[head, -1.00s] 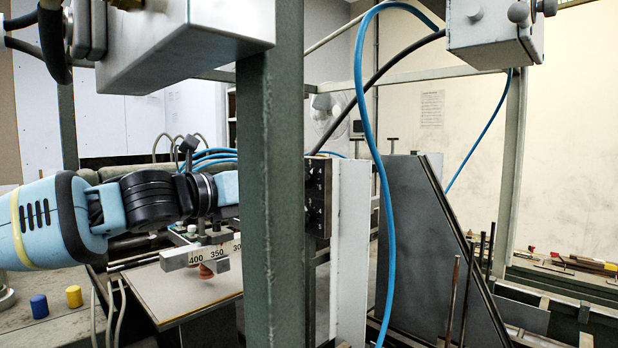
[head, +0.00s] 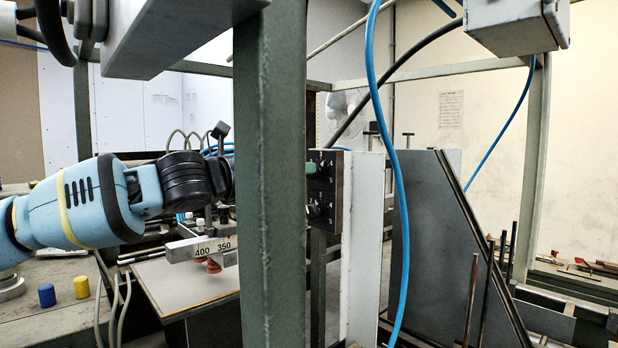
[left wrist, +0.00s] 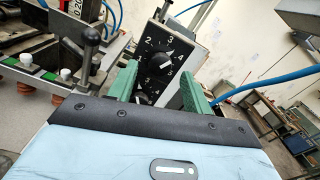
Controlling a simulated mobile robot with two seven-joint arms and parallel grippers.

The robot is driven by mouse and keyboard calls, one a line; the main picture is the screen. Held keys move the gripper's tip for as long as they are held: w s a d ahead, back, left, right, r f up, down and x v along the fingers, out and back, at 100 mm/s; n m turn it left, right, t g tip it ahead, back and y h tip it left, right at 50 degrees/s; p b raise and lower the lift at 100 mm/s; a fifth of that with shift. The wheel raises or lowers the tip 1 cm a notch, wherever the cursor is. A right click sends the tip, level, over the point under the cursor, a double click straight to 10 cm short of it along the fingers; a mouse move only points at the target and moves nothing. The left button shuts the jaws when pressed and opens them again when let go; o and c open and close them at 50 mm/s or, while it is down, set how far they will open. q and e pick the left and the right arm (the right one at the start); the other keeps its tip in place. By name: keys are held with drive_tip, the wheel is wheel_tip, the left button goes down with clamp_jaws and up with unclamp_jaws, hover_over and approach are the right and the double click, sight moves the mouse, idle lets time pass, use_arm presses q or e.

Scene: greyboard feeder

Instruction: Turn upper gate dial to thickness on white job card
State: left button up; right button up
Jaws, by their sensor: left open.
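The black dial panel (head: 325,190) is on the white upright just right of the green post in the head view. In the left wrist view the upper gate dial (left wrist: 168,62) shows a dark knob with a white pointer aimed to the upper right, among white numbers; the exact number is unclear. A lower dial (left wrist: 147,94) is partly hidden below it. My left gripper (left wrist: 158,72) is open, its green fingers on either side of the upper dial. In the head view one green fingertip (head: 311,168) shows at the panel; the rest is behind the post. I cannot make out a job card.
The thick green post (head: 270,200) stands in front of my left arm. A blue hose (head: 385,180) hangs right of the panel. A scale bar (head: 200,247) with suction cups hangs over a grey board (head: 180,283). Small blue (head: 47,295) and yellow (head: 81,287) cylinders stand at left.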

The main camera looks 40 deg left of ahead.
use_arm(q)
drive_tip(key=w+b, duration=0.1)
drive_tip(key=w, duration=0.2)
drive_tip(key=shift+w+d, duration=0.2)
use_arm(e)
drive_tip(key=shift+s+f, duration=0.25)
drive_tip(key=shift+f, duration=0.25)
drive_tip(key=shift+s+f, duration=0.2)
drive_tip(key=shift+f, duration=0.25)
use_arm(q)
drive_tip(key=shift+c, duration=0.3)
drive_tip(key=shift+c, duration=1.1)
drive_tip(key=c, duration=0.7)
use_arm(e)
drive_tip(key=shift+s+f, duration=0.1)
